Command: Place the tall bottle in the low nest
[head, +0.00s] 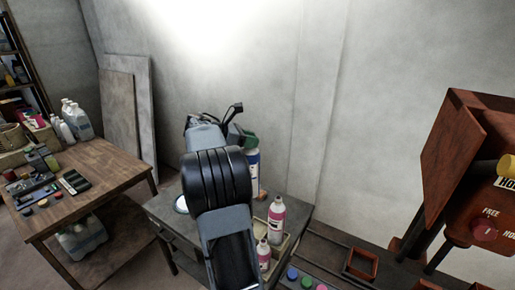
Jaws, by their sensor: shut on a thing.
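A tall bottle (253,165) with a green top and a blue and white label stands upright behind my arm, its left side partly hidden. My gripper (238,130) is at the bottle's top, mostly hidden behind my own arm, and is shut on it. Whether the bottle's base touches the grey table is hidden. A square reddish-brown frame (362,264) lies on the dark bench at the lower right. It may be a nest, but I cannot tell if it is the low one.
Pink-labelled bottles (277,214) stand in a pale crate (285,246) right of my arm. Several coloured caps (293,273) lie on the bench. A red-brown machine (470,175) rises at right. A wooden table (95,180) with goods is at left.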

